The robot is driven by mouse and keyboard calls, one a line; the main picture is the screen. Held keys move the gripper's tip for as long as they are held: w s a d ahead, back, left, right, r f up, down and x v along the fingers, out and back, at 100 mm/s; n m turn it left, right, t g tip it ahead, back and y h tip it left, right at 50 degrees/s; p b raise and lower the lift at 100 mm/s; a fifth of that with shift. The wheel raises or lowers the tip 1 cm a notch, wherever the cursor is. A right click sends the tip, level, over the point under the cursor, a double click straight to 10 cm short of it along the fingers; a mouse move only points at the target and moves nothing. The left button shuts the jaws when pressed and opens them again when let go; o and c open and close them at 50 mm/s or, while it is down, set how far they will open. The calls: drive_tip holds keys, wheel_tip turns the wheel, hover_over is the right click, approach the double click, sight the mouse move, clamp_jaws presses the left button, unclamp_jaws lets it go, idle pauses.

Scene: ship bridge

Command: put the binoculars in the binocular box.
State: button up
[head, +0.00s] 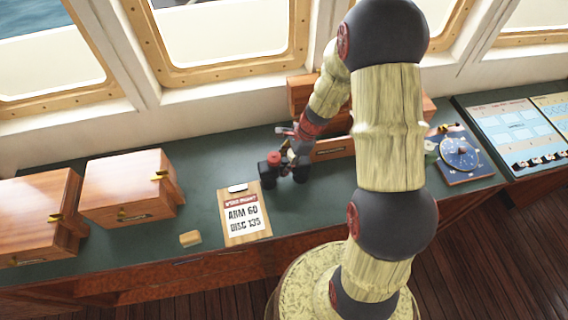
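The dark binoculars (267,178) are on the green counter, or just above it, right of the clipboard; I cannot tell which. My gripper (287,160) reaches down at the binoculars from the upper right, and its fingers overlap them. The fingers are small and dark against the dark barrels, so whether they are closed on the binoculars is unclear. An open wooden box (333,149) with a front label stands just right of and behind the gripper, its raised lid (300,92) toward the windows. My arm hides much of this box, including most of its inside.
Two closed wooden boxes (128,187) (38,215) stand on the left of the counter (205,160). A clipboard (244,215) reading "ARM 60 DISC 135" and a small tan block (190,238) lie near the front edge. A blue dial instrument (460,153) and chart panels (515,130) are at right.

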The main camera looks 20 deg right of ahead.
drive_tip(key=shift+o, duration=1.3)
drive_tip(key=shift+r, duration=0.1)
drive_tip(key=p+v, duration=0.1)
drive_tip(key=v, duration=1.1)
drive_tip(key=s+a+r+n+h, duration=0.1)
drive_tip(key=s+a+r+n, duration=0.15)
drive_tip(key=r, duration=0.25)
drive_tip(key=s+a+r+n+t, duration=0.1)
drive_tip(key=s+r+n, duration=0.1)
drive_tip(key=r+n, duration=0.2)
drive_tip(key=s+a+r+n+h, duration=0.1)
drive_tip(key=s+a+r+n, duration=0.15)
drive_tip(key=r, duration=0.25)
drive_tip(key=s+a+r+n+t+h, duration=0.2)
drive_tip(key=s+r+n+t, duration=0.2)
drive_tip(key=s+r+n, duration=0.7)
wheel_tip(320, 180, down, 15)
drive_tip(key=b, duration=1.3)
drive_tip(key=shift+s+n, duration=0.3)
